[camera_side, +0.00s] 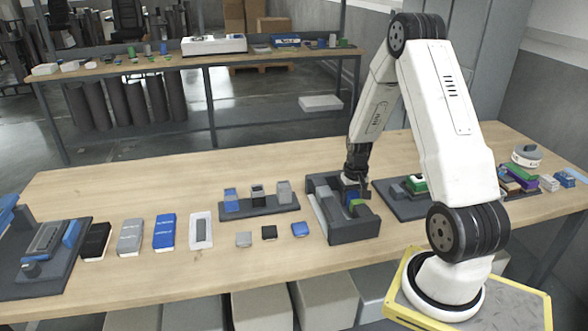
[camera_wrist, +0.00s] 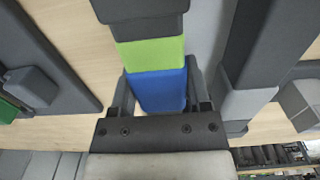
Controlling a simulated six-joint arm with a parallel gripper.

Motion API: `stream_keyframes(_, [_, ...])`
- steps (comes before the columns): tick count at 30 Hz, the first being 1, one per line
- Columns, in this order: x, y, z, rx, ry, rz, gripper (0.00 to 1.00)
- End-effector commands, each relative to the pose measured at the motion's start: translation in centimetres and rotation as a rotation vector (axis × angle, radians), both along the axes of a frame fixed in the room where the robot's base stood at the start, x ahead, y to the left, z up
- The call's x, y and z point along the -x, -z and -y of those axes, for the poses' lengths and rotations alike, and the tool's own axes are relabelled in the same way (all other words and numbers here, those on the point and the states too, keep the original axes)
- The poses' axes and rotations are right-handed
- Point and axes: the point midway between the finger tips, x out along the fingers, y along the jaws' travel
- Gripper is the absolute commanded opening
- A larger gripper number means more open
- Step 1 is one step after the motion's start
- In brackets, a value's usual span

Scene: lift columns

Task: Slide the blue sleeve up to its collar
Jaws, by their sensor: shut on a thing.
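The blue sleeve (camera_wrist: 158,92) is between the two fingers of my gripper (camera_wrist: 160,86) in the wrist view. The gripper is shut on it. A bright green band (camera_wrist: 150,52) borders the sleeve, and a dark grey block (camera_wrist: 142,22) lies beyond the band. I cannot tell which part is the collar. In the side view my gripper (camera_side: 352,186) reaches down into a dark grey fixture (camera_side: 352,230), where only a little blue and green shows. The fingertips are partly hidden there.
Beside the sleeve, a dark column with a light grey sleeve (camera_wrist: 247,102) shows in the wrist view. A rack of small blocks (camera_side: 262,208) stands left of the fixture, with small loose blocks in front. Another dark tray (camera_side: 395,202) is to the right.

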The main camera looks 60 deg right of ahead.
Motion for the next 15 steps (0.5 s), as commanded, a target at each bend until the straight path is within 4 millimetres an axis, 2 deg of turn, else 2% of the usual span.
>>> stream_keyframes(15, [1.6, 0.0, -1.6, -0.001, 0.000, -0.001, 0.24])
